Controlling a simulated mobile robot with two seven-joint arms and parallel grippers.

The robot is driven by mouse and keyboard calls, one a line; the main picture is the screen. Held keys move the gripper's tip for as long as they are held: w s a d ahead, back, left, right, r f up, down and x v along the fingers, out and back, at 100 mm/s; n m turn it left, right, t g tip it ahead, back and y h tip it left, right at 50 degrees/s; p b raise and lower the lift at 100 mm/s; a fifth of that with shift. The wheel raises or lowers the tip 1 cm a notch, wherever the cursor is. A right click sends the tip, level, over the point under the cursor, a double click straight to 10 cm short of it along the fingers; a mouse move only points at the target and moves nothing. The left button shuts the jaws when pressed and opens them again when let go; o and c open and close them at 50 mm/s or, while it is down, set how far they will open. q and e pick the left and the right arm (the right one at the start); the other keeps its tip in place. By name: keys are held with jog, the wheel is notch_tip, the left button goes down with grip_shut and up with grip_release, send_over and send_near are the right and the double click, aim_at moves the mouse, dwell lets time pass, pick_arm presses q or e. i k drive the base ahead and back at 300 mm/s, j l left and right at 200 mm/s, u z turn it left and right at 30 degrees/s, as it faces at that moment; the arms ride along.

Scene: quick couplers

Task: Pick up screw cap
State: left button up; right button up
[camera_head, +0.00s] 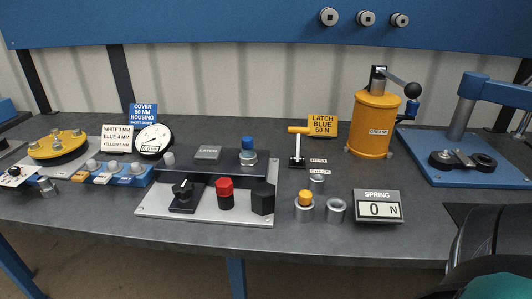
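No part is labelled screw cap, so I cannot tell for sure which one it is. A red hexagonal cap (226,184) sits on a dark cylinder on the light metal plate at the table's middle front. A black hexagonal part (262,199) stands just right of it, and a black knob (183,189) is on a dark block to the left. A blue cap (248,143) tops a silver fitting on the dark raised block behind. A yellow-topped silver fitting (305,205) stands farther right. Neither gripper shows; only a dark arm part of mine is at the bottom right.
A spring display (377,207) reading 0 N and a silver ring (336,210) stand at the front right. Behind are an orange grease canister (373,124) and an orange-handled latch post (298,148). A blue press (466,165) stands far right, a yellow disc (57,147) far left.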

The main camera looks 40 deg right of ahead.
aim_at(263, 194)
jog(key=z, duration=1.2)
